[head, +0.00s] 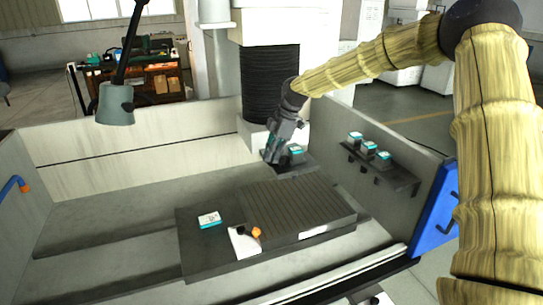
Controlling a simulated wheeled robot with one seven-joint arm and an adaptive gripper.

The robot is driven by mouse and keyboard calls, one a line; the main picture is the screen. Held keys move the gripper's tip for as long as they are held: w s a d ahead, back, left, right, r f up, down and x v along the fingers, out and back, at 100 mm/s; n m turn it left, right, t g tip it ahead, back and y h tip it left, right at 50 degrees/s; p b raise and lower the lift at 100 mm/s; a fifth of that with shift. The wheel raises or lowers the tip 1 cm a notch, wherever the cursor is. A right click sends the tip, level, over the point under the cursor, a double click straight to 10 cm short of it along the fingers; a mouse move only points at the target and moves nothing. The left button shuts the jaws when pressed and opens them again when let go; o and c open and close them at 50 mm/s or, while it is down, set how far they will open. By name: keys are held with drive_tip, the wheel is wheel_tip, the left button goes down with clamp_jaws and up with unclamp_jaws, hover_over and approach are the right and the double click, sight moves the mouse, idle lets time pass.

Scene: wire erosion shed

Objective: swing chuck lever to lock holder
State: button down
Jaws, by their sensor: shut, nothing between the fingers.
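My gripper (270,156) reaches down from the upper right into the tank, beneath the black bellows column. Its fingers are shut with nothing between them. A small teal-and-white block (296,149), which looks like a holder, is just right of the gripper on a dark base (300,165). This may be the chuck. The gripper is beside the block, and I cannot tell whether they touch. I cannot make out the lever; it may be hidden behind the gripper or too small to see.
A ribbed dark plate (295,212) lies in front, with a white block (240,241) bearing an orange knob (256,232) at its corner. Another teal-and-white piece (209,220) lies to the left. Several similar pieces stand on a wall shelf (395,176) at right. A lamp (115,104) hangs at left.

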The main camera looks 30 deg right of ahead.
wheel_tip(320, 180, up, 10)
drive_tip(key=b, duration=0.3)
drive_tip(key=shift+a+f, duration=0.25)
idle(0.3)
idle(0.4)
